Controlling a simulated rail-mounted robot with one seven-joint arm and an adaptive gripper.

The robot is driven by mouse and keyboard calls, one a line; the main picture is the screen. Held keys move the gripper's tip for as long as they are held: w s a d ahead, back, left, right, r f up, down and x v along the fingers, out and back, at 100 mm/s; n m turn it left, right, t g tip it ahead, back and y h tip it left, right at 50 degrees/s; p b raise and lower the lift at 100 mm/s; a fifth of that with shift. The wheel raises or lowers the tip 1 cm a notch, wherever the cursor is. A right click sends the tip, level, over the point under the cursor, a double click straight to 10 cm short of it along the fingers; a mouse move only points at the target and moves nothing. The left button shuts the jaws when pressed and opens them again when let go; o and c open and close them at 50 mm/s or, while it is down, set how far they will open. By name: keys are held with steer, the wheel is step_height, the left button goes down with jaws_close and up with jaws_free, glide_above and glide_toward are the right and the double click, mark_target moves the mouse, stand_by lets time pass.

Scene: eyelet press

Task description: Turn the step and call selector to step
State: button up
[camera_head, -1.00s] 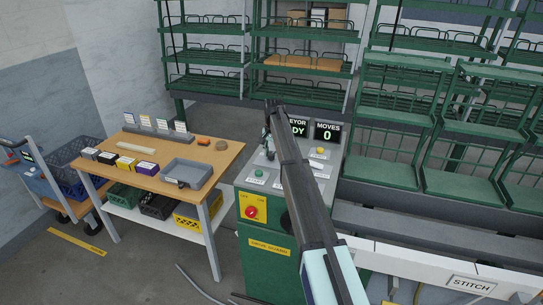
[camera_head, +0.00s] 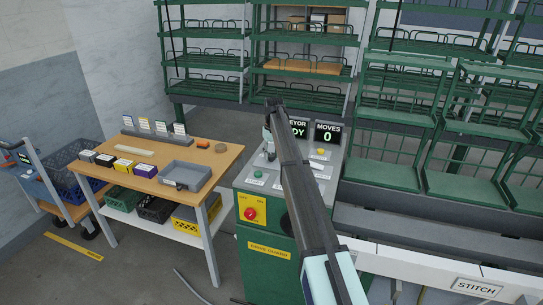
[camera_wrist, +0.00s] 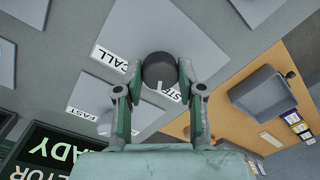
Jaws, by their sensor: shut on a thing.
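The selector (camera_wrist: 159,70) is a round black knob with a white pointer line, near the middle of the wrist view. It sits on a grey plate with a CALL label (camera_wrist: 110,58) at its upper left and a partly hidden STEP label (camera_wrist: 174,95) at its lower right. The white line points down in the picture, near the left end of the STEP label. My gripper (camera_wrist: 159,77) is shut on the knob, one finger on each side. In the head view my gripper (camera_head: 268,141) is at the console top, where my arm hides the selector.
The green console (camera_head: 264,262) carries a red rotary switch on a yellow plate (camera_head: 251,210), a green button (camera_head: 258,175) and displays (camera_head: 327,132). A wooden table (camera_head: 150,188) with a grey tray (camera_head: 186,175) stands left. Green racks (camera_head: 400,100) stand behind and right.

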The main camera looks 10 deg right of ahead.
mark_target(273, 155)
steer(key=shift+s+f+n, duration=0.1)
steer(key=shift+n, duration=0.3)
steer(key=o, duration=1.1)
steer(key=shift+o, duration=0.2)
step_height(273, 155, up, 12)
steer(key=shift+d, duration=0.25)
